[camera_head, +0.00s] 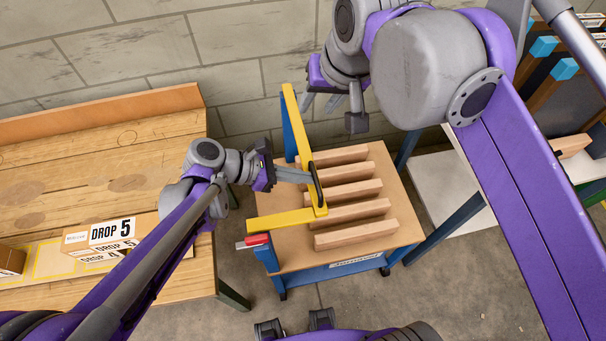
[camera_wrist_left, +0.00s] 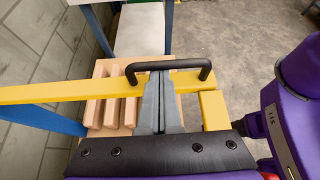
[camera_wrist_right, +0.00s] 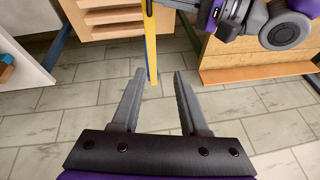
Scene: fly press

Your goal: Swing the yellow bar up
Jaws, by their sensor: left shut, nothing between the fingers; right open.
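The yellow bar (camera_head: 304,136) lies across the top of the blue cart, over several wooden blocks. It carries a black handle (camera_head: 319,186), and a second yellow piece (camera_head: 285,219) meets its near end. My left gripper (camera_head: 308,178) is shut and empty, its fingertips at the handle. In the left wrist view, the fingers (camera_wrist_left: 160,85) cross in front of the yellow bar (camera_wrist_left: 60,91) and reach the black handle (camera_wrist_left: 168,66); whether they touch it is unclear. My right gripper (camera_head: 335,103) is open and empty above the bar's far end. The bar (camera_wrist_right: 150,45) shows beyond its fingers (camera_wrist_right: 158,88).
The blue cart (camera_head: 340,262) has a wooden top with wooden blocks (camera_head: 352,233). A wooden table (camera_head: 60,170) with DROP boxes (camera_head: 112,232) stands at left. A block wall (camera_head: 240,60) is behind. A red-tipped part (camera_head: 257,240) sits at the cart's near left corner.

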